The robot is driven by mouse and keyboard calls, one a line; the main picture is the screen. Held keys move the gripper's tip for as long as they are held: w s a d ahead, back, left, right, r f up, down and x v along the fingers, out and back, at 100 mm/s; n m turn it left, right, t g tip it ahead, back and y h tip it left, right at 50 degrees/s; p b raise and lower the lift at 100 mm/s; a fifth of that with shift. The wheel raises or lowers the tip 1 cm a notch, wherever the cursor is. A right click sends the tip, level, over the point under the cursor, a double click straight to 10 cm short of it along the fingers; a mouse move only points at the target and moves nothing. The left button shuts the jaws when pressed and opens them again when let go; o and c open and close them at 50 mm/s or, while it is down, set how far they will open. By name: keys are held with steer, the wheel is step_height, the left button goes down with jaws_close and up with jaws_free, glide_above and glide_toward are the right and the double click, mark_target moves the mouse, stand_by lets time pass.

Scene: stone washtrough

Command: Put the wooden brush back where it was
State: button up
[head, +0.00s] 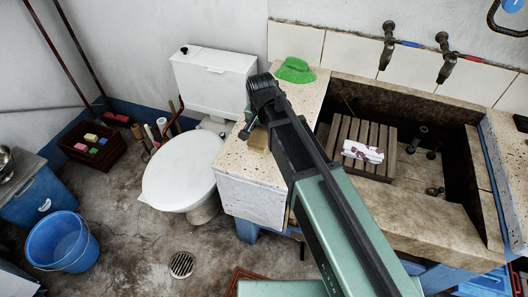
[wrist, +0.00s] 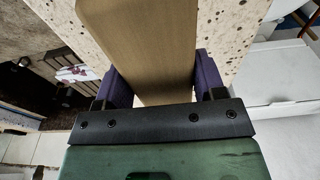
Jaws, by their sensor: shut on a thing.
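The wooden brush (wrist: 160,35) is a long tan block between the purple finger pads of my gripper (wrist: 163,82) in the wrist view. My gripper is shut on it, with a pad on each side. In the head view my gripper (head: 254,118) is over the left speckled stone ledge (head: 250,176) of the washtrough, and a small tan part of the brush (head: 258,139) shows beside my arm. The rest of the brush is hidden there. I cannot tell whether the brush touches the ledge.
A green object (head: 295,70) lies at the ledge's back. A slatted wooden rack (head: 343,132) with a stained white cloth (head: 363,152) sits in the trough (head: 440,228), below two taps (head: 388,45). A toilet (head: 178,172) stands left of the ledge. A blue bucket (head: 62,243) is far left.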

step_height(320, 180, down, 5)
steer(key=b, duration=0.4)
steer(key=shift+r, duration=0.45)
steer(key=shift+f, duration=0.15)
steer(key=o, duration=0.9)
